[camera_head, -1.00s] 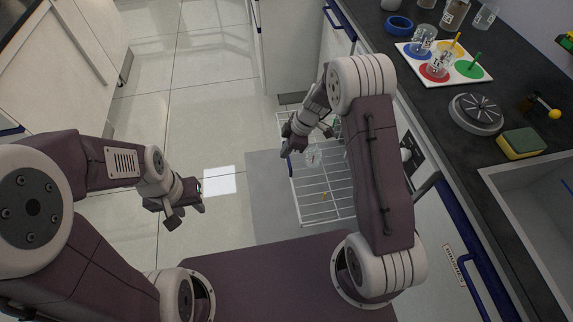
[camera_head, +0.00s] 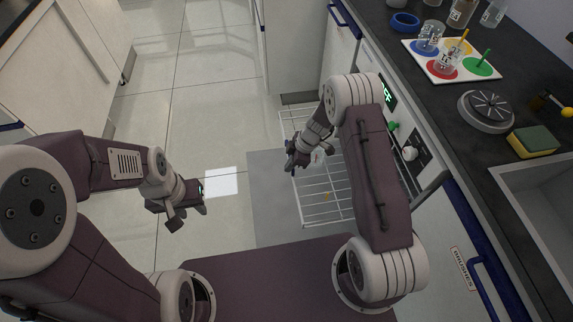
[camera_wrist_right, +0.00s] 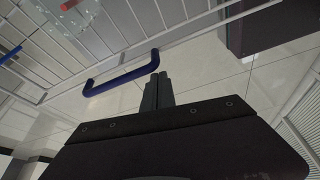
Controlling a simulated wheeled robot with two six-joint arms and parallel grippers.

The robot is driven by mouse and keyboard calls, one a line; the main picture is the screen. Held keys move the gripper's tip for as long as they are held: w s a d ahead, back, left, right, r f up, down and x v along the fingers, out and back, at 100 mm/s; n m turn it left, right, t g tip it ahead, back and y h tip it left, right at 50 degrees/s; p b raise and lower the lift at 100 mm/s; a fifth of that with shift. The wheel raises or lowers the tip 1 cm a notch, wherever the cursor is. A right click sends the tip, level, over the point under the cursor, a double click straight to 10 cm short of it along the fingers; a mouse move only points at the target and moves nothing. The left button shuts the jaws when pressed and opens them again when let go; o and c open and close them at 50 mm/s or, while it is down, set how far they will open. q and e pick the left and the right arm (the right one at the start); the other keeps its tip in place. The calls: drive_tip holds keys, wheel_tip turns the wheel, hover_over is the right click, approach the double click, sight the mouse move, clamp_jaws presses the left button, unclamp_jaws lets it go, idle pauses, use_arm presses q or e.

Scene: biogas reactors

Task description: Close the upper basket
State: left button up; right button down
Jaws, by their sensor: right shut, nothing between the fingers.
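The upper basket (camera_head: 322,207) is a white wire rack, pulled out of the dishwasher over the floor in the head view. A clear glass item (camera_head: 317,158) sits in it. In the right wrist view, the basket's wires (camera_wrist_right: 135,22) fill the top, and its blue handle (camera_wrist_right: 122,76) sticks out from the front rim. My right gripper (camera_head: 291,166) is shut and empty at the basket's outer edge. Its fingertips (camera_wrist_right: 158,80) are close to the handle's right end; contact cannot be told. My left gripper (camera_head: 188,218) is open and empty over the floor.
The dishwasher front (camera_head: 408,150), with knobs and a green display, is right of my right arm. The dark counter (camera_head: 440,105) holds a tray (camera_head: 465,76) of coloured circles, a round metal device (camera_head: 486,110) and a sponge (camera_head: 533,141). Floor left of the basket is clear.

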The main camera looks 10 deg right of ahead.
drive_tip(key=shift+d, duration=0.15)
drive_tip(key=shift+d+f, duration=0.1)
drive_tip(key=shift+d, duration=0.2)
drive_tip(key=d+b, duration=0.4)
drive_tip(key=d, duration=1.4)
drive_tip(key=shift+d+b, duration=0.25)
drive_tip(key=shift+b, duration=0.15)
